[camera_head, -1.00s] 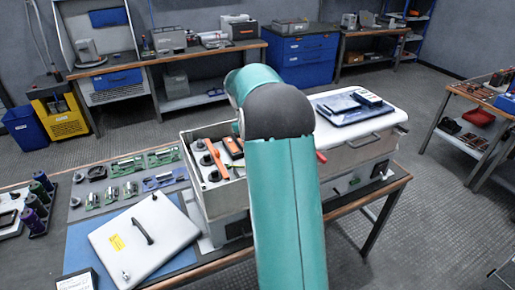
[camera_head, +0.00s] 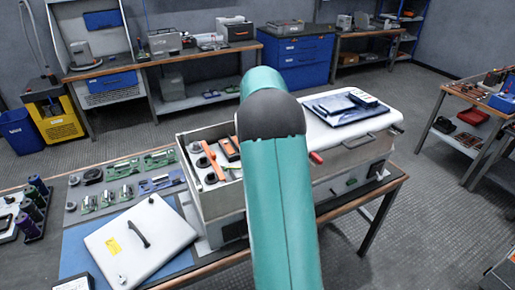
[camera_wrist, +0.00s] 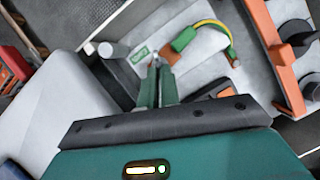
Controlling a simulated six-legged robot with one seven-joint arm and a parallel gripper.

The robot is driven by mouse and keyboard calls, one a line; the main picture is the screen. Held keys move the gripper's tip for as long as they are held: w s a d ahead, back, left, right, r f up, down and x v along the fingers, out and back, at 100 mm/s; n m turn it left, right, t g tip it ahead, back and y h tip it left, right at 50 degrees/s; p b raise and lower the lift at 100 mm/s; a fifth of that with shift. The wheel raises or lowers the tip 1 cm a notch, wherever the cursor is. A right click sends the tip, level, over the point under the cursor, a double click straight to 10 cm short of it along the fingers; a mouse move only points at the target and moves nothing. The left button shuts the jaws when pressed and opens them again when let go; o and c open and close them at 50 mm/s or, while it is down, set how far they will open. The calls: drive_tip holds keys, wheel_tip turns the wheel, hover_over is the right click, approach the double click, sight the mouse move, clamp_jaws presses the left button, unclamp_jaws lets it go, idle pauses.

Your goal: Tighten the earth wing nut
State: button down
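In the wrist view, the two slim green fingers of my gripper (camera_wrist: 157,72) reach down into the open capacitor cabinet, close together. A small pale metal piece shows at their tips; it may be the earth wing nut, but it is too small to tell, and so is any grip on it. A yellow-green earth wire (camera_wrist: 213,24) with a green sleeve (camera_wrist: 184,39) curves just right of the tips. A small green label (camera_wrist: 139,54) is on the wall left of them. In the head view, my arm hides the gripper and part of the cabinet (camera_head: 226,212).
An orange bar (camera_wrist: 274,55) and dark round capacitor tops (camera_wrist: 297,32) stand right of my fingers. A grey cylinder (camera_wrist: 112,49) is at their left. The removed lid (camera_head: 142,240) lies on the bench left of the cabinet. A tablet (camera_head: 345,106) lies on the white top at right.

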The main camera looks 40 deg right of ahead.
drive_tip(key=shift+s+r+m, duration=0.1)
drive_tip(key=shift+s+m, duration=0.05)
drive_tip(key=shift+m, duration=0.25)
drive_tip(key=c, duration=1.6)
unclamp_jaws()
drive_tip(key=shift+o, duration=0.2)
drive_tip(key=shift+r, duration=0.15)
